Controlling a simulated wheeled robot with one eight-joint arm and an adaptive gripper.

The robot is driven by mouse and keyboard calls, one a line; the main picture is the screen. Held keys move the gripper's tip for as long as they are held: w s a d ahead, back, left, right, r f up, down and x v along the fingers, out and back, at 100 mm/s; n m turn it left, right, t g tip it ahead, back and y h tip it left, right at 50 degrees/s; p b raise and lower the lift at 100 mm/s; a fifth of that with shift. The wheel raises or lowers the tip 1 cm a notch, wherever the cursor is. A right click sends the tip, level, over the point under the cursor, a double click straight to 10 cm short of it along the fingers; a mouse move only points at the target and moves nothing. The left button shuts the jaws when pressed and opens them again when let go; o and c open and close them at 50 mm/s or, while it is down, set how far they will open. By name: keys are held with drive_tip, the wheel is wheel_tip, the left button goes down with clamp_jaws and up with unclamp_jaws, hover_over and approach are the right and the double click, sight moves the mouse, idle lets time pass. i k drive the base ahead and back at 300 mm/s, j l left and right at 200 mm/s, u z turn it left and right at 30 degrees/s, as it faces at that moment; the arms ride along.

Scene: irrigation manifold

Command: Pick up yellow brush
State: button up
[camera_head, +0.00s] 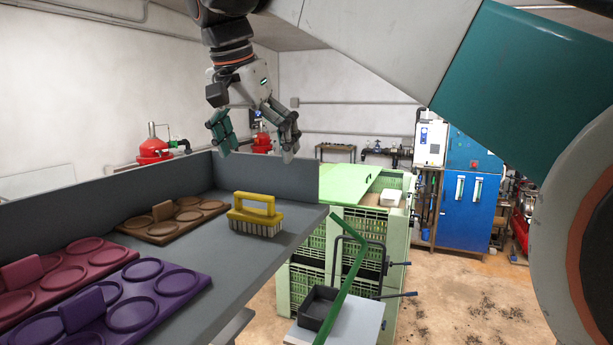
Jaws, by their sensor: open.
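The yellow brush (256,215) stands on the grey bench (229,269) near its right edge. It has a yellow loop handle on top and pale bristles pointing down. My gripper (254,154) is open and empty. It hangs above the brush in the picture, with its fingers pointing down and a gap between them and the handle. How far it is from the brush in depth is hard to tell.
Brown (173,219), red (62,277) and purple (124,306) trays with round recesses lie left of the brush. Grey walls (260,176) edge the bench. A green crate stack (338,239) and a cart with a black box (317,307) stand to the right.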

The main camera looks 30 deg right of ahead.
sight(266, 223)
drive_tip(key=k+l, duration=0.7)
